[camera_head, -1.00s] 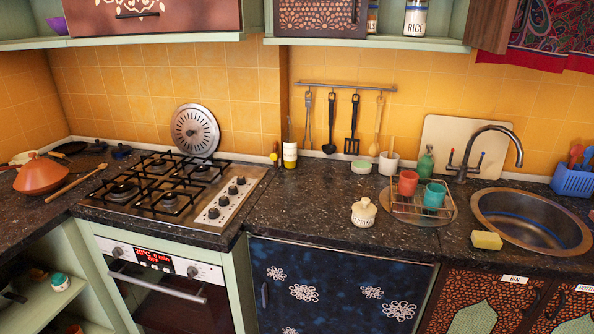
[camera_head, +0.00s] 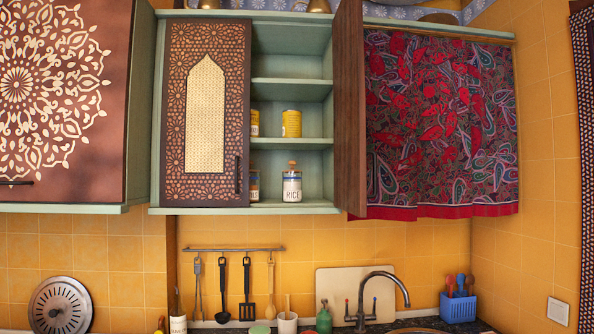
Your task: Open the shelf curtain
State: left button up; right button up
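The shelf curtain (camera_head: 440,125) is a red and dark paisley cloth hanging across the upper right shelf, under its green top rail (camera_head: 440,27). It is drawn across and hides what is behind it. Its lower hem hangs just above the yellow tiled wall. Neither of my grippers is in view.
A brown cabinet door (camera_head: 350,110) stands open edge-on just left of the curtain. Green shelves (camera_head: 290,90) hold cans and a rice jar (camera_head: 292,183). A patterned door (camera_head: 205,115) is left of them. Below are hanging utensils, a faucet (camera_head: 375,295) and a blue utensil holder (camera_head: 458,305).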

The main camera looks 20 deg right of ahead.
aim_at(391, 105)
jog(key=i+l, duration=0.1)
jog(key=i, duration=0.55)
jog(key=i+l, duration=0.1)
jog(key=l, duration=0.75)
jog(key=i+l, duration=0.15)
jog(key=l, duration=0.3)
jog(key=i+l, duration=0.1)
jog(key=l, duration=0.95)
